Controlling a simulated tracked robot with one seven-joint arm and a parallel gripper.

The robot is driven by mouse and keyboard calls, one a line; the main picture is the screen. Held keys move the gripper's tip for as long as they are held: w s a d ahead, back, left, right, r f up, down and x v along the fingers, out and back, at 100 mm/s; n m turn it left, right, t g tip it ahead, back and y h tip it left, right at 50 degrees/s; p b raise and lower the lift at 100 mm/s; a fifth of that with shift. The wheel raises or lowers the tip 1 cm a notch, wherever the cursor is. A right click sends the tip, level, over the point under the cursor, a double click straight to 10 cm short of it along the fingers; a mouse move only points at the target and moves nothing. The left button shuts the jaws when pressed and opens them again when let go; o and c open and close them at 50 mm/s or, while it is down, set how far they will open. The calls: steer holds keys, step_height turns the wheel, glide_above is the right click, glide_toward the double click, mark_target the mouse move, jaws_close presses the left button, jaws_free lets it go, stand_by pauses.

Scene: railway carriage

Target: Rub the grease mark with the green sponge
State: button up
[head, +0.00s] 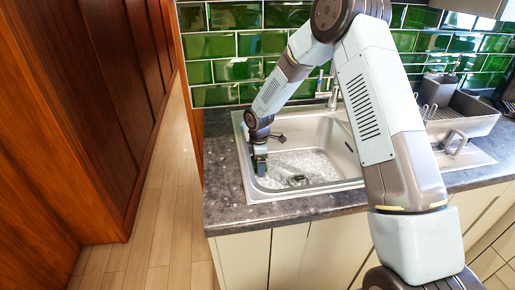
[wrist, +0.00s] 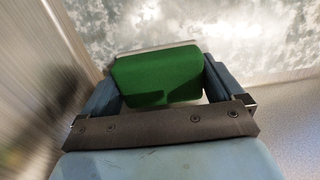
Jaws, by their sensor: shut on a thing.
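The green sponge (wrist: 157,77) shows in the wrist view between the two fingers of my gripper (wrist: 160,85), with a pale layer along its far edge. My gripper is shut on it. In the head view my gripper (head: 260,165) points down inside the left part of the steel sink (head: 318,186), near its left wall. The sponge is too small to make out clearly there. A mottled grey-white surface (wrist: 250,35) lies beyond the sponge in the wrist view. I cannot make out a separate grease mark, nor tell whether the sponge touches the surface.
A dark drain (head: 298,180) sits in the sink floor. A tap (head: 332,92) stands at the back of the sink. A rack (head: 470,125) stands on the right. Green tiles (head: 235,45) line the back wall, and a wooden partition (head: 85,100) rises at the left.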

steer(key=shift+r, duration=3.95)
steer(key=shift+w+d, duration=0.1)
